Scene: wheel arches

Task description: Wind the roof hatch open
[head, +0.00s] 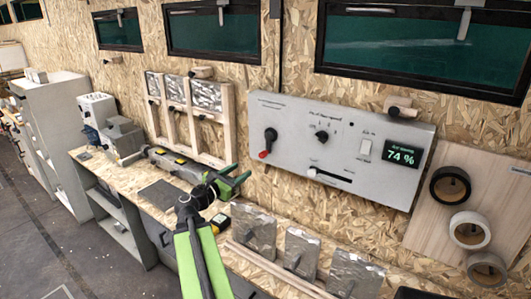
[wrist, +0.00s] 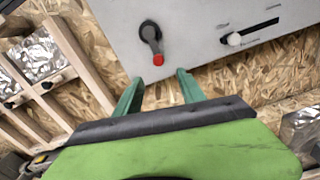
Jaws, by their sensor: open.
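A grey control panel (head: 290,112) is fixed to the chipboard wall. A black crank handle with a red end (head: 268,143) is at its left, hanging down and slightly left. In the wrist view the crank (wrist: 151,38) hangs down with its red end lowest. My gripper (head: 230,182) is open and empty, below and left of the panel. In the wrist view my gripper's two green fingers (wrist: 158,88) stand apart, with the red end just beyond and between their tips, not touching. The roof hatch cannot be made out in either view.
The panel also has a round knob (head: 322,137), a rocker switch (head: 365,149), a slider (head: 330,175) and a display (head: 402,154) reading 74 %. Below is a workbench (head: 160,195) with tools and foil-covered plates (head: 302,250). Tape rolls (head: 470,229) hang at right.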

